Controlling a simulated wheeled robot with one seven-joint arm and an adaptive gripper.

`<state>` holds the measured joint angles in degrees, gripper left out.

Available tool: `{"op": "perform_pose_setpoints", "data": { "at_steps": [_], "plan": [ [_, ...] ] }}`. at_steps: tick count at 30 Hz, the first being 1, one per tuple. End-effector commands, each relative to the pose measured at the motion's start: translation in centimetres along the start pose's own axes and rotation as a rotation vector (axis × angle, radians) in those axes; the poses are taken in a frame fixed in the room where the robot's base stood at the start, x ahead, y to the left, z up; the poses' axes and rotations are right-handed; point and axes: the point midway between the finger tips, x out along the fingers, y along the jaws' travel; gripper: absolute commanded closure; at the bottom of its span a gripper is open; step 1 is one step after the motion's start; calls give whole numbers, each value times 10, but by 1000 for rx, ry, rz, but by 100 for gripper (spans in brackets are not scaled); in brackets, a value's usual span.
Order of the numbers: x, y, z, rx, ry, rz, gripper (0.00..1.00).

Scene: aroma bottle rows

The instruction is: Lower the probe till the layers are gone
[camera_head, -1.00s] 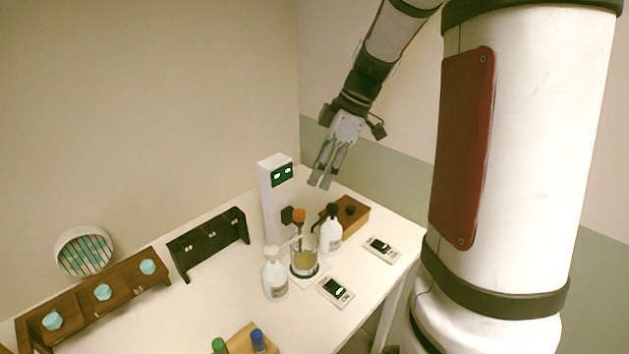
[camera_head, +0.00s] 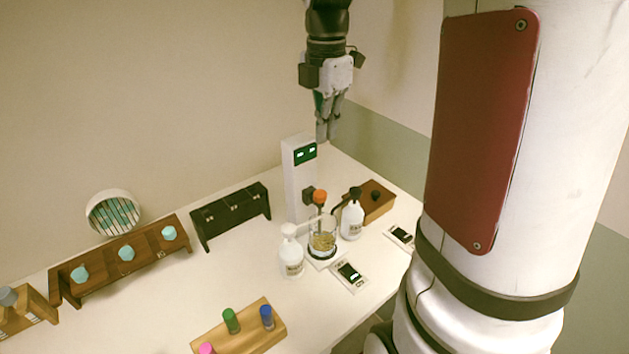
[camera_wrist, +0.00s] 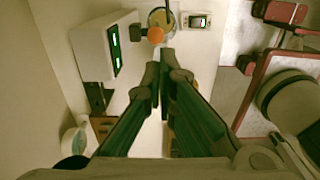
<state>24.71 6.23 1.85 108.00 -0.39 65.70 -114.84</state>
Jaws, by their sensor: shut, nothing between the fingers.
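The probe has an orange top (camera_head: 320,196) and stands on a white column (camera_head: 300,178) with a small lit green display. It reaches down into a glass beaker (camera_head: 322,240) holding yellowish contents; separate layers cannot be made out. The orange top (camera_wrist: 156,34) and the beaker also show at the top of the wrist view. My gripper (camera_head: 326,138) is shut and empty, fingers pointing down, in the air above and behind the column top in the head view. In the wrist view its fingertips (camera_wrist: 164,62) are close together.
A black rack (camera_head: 231,217), a dark wooden rack (camera_head: 100,268) and a light block (camera_head: 270,338) with coloured caps stand leftward. Table is bare between them.

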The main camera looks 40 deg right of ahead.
Motion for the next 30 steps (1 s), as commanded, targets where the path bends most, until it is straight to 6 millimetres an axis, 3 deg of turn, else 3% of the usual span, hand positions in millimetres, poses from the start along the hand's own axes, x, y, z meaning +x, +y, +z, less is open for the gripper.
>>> {"op": "perform_pose_setpoints", "data": {
  "at_steps": [5, 18, 24, 30],
  "plan": [
    [23, -2, 0, 0, 3, -5, 100],
    [107, -2, -1, 2, 5, -4, 100],
    [130, -1, -1, 2, 4, -3, 100],
    [137, -1, -1, 3, 3, -1, 100]
  ]
}}
